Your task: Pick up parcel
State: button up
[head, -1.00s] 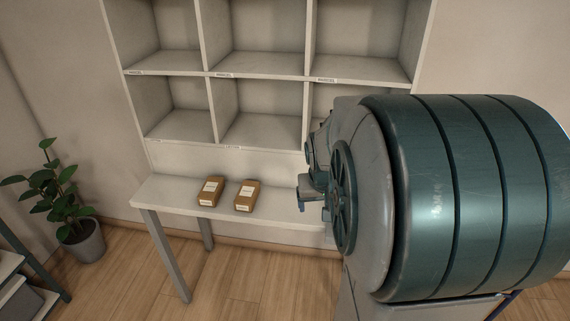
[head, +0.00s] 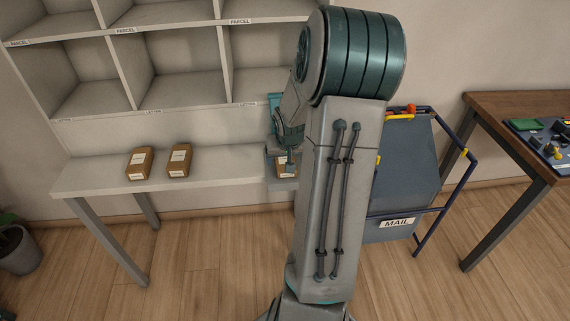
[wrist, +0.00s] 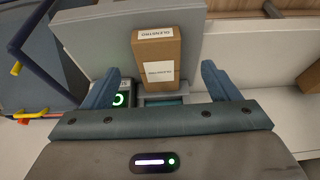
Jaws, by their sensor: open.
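A brown cardboard parcel with white labels (wrist: 158,55) lies in front of my gripper (wrist: 160,70) in the wrist view. My gripper is open, with one blue finger on each side of the parcel's near end and visible gaps between. In the head view this parcel (head: 284,167) is partly hidden by my gripper (head: 287,150) at the right end of the white table (head: 225,165). Two similar parcels, a left one (head: 139,163) and a right one (head: 179,160), lie further left on the table.
White pigeonholes (head: 175,75) labelled PARCEL rise behind the table. A blue-framed MAIL cart (head: 405,165) stands right of my arm, and a wooden desk (head: 530,110) beyond it. A dark device with a lit green ring (wrist: 122,98) is beside the left finger.

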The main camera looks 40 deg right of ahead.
aim_at(285, 161)
jog(key=shift+b+x, duration=0.35)
jog(key=shift+x, duration=2.55)
jog(key=shift+s, duration=0.25)
jog(key=c, duration=1.1)
jog(key=shift+c, duration=0.2)
